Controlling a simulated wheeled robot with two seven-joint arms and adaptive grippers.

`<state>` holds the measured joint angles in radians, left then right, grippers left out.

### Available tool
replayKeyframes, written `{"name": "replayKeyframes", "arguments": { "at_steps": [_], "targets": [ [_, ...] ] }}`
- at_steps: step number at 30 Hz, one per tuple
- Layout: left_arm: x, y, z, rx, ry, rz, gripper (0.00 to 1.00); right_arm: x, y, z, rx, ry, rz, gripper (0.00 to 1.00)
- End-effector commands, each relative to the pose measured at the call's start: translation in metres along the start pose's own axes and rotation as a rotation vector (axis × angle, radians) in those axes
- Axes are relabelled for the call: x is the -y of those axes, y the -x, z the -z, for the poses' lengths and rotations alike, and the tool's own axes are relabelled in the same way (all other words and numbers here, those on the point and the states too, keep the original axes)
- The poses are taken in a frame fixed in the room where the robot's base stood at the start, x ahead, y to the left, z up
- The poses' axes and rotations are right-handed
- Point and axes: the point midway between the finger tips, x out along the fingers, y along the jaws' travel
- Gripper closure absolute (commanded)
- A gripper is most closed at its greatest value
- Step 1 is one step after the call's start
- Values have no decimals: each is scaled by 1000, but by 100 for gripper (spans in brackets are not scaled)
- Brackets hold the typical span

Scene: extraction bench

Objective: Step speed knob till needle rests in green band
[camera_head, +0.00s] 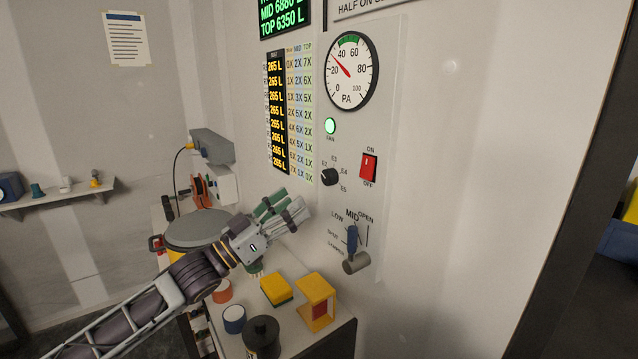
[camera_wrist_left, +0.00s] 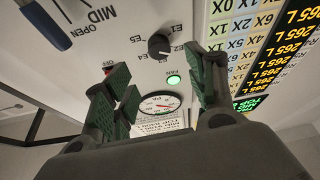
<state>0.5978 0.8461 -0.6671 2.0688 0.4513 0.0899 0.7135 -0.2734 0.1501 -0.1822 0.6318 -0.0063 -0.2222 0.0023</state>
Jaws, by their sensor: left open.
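The speed knob (camera_head: 330,177) is a round black dial on the wall panel, ringed by E-number labels. It also shows upside down in the left wrist view (camera_wrist_left: 158,45); I cannot tell its setting for sure. The round gauge (camera_head: 351,82), marked PA, is above it. Its red needle points up-left, between 20 and 40, left of the green band (camera_head: 350,40) at the top. My left gripper (camera_head: 283,207), with green finger pads, is open and empty. It is below and left of the knob, apart from it. My right gripper is not in view.
A lit green lamp (camera_head: 330,126) and red ON/OFF switch (camera_head: 369,167) are near the knob. A blue-handled lever (camera_head: 352,240) is below. The bench holds a yellow block (camera_head: 276,289), a yellow-red holder (camera_head: 316,302) and a black canister (camera_head: 262,337). The panel front is clear.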

Motion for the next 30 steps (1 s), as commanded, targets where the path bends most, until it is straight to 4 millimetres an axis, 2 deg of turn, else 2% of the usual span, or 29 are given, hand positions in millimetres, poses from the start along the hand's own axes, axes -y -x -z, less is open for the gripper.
{"name": "replayKeyframes", "arguments": {
  "at_steps": [3, 8, 21, 30],
  "targets": [
    [-1, -11, 1, -2, 0, -2, 44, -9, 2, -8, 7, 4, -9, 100],
    [0, -26, 1, -1, 0, -1, 44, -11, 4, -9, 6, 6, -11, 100],
    [-1, -68, 1, -1, 0, -1, 44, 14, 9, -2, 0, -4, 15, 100],
    [-1, -87, 1, -1, 0, -1, 44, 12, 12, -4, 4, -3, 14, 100]
  ]
}}
